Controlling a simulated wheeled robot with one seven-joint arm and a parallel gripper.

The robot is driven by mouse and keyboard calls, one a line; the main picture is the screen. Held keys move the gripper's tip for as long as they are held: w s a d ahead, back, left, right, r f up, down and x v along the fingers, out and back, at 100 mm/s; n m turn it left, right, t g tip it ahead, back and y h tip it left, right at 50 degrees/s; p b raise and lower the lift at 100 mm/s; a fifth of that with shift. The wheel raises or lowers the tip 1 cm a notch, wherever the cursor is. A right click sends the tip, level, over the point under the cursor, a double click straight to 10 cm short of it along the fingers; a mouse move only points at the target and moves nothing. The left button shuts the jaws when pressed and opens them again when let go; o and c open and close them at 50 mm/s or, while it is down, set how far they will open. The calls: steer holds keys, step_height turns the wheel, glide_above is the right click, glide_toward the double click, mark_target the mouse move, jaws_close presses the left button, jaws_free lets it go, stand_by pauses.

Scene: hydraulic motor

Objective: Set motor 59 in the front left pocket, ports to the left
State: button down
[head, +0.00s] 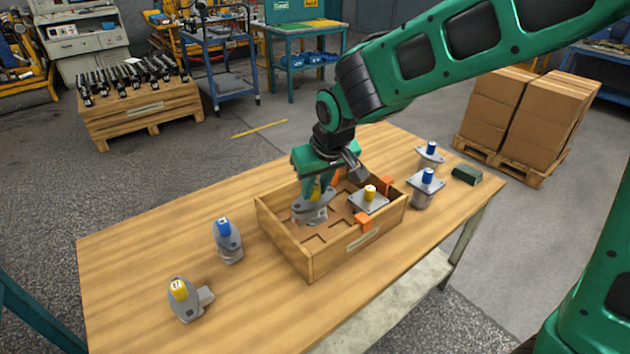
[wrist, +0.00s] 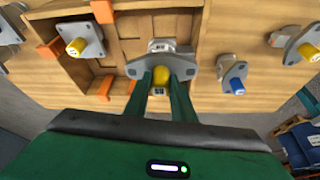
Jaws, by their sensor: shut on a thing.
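My gripper (head: 317,188) points down and is shut on the yellow shaft of a grey motor (head: 312,208). The held motor is over the left part of the wooden crate (head: 288,248); whether it touches the crate floor I cannot tell. In the wrist view the fingers (wrist: 163,82) clasp the shaft of this motor (wrist: 202,70), and its port block (wrist: 168,46) points to the top of the picture. Its number is hidden. Empty pocket outlines (head: 314,240) show at the crate's front left. Another yellow-shaft motor (head: 368,203) sits in the right part.
A blue-shaft motor (head: 229,246) and a yellow-shaft motor (head: 186,304) stand on the table left of the crate. Two blue-shaft motors (head: 424,193) (head: 430,156) and a dark green block (head: 467,175) are at the right.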

mark_target(321, 209)
steer(key=shift+f, duration=4.7)
steer(key=shift+f, duration=0.55)
steer(key=c, duration=1.4)
jaws_free()
steer(key=shift+s, duration=0.1)
steer(key=v, duration=1)
steer(key=shift+s+d+r, duration=0.1)
steer(key=shift+d+r, duration=0.05)
steer(key=shift+r, duration=0.15)
